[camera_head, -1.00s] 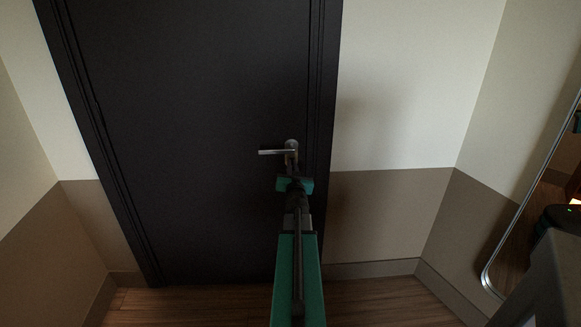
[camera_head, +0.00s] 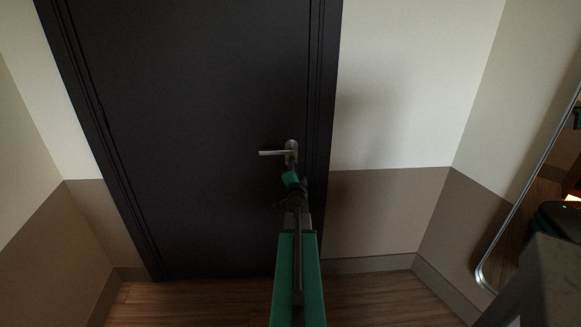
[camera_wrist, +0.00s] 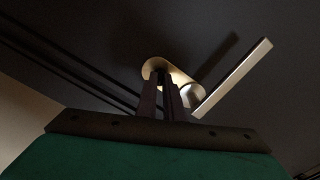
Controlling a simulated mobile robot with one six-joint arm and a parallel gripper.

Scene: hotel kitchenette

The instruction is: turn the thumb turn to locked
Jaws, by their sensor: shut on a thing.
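A dark door (camera_head: 190,130) fills the middle of the head view. Near its right edge is a metal lock plate (camera_head: 291,145) with a lever handle (camera_head: 272,153) that points left and lies level. In the wrist view the plate (camera_wrist: 188,90) and the lever (camera_wrist: 235,78) appear slanted. My gripper (camera_head: 291,164) is at the lower part of the plate, below the lever. In the wrist view my gripper (camera_wrist: 162,80) has its two fingers close together at the plate's end, shut on the thumb turn. The thumb turn is mostly hidden between the fingers, so its angle is not clear.
The door frame (camera_head: 325,100) and a two-tone wall (camera_head: 395,130) are just right of the lock. A mirror (camera_head: 525,190) stands at the far right. Bare wooden floor (camera_head: 190,305) lies in front of the door.

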